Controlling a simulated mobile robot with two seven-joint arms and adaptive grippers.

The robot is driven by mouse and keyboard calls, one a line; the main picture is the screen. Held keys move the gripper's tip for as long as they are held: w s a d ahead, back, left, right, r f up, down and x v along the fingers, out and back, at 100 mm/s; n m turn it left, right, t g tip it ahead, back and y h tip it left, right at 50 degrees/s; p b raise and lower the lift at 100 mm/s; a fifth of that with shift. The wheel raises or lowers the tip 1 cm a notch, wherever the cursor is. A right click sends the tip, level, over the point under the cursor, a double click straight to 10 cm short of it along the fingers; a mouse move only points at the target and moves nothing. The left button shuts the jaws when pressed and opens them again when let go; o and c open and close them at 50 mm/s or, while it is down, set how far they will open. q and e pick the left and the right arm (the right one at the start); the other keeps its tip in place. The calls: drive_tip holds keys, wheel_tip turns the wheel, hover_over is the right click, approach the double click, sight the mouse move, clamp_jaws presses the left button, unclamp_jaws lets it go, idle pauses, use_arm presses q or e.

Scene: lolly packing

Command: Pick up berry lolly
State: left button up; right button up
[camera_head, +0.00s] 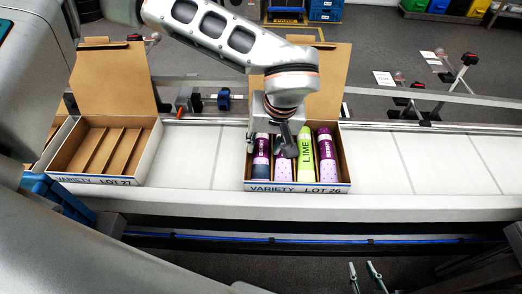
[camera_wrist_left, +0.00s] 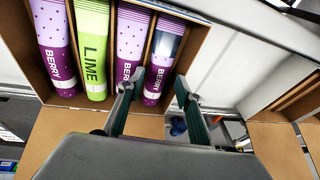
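Several lollies lie side by side in the open cardboard box marked VARIETY LOT 26 (camera_head: 297,188). In the head view, a purple berry lolly (camera_head: 325,155) is at the right, a green lime lolly (camera_head: 304,160) is beside it, and two more purple lollies (camera_head: 261,158) are further left, partly hidden by my gripper. In the wrist view, the berry lolly at the right end (camera_wrist_left: 160,62) lies between the fingers of my left gripper (camera_wrist_left: 160,78). That gripper (camera_head: 285,150) is open, low over the box; contact cannot be told. My right gripper (camera_head: 363,270) is open at the bottom edge, away from the box.
An empty divided box marked VARIETY LOT 27 (camera_head: 105,150) stands to the left on the white conveyor (camera_head: 195,155). Both boxes have raised lids. The conveyor right of the lolly box is clear. A rail with stands (camera_head: 415,95) runs behind.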

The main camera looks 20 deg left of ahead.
sight(262, 153)
use_arm(q)
drive_tip(key=x, duration=0.4)
drive_tip(key=shift+w+r, duration=0.1)
drive_tip(key=shift+f, duration=0.45)
drive_tip(key=shift+a, duration=0.1)
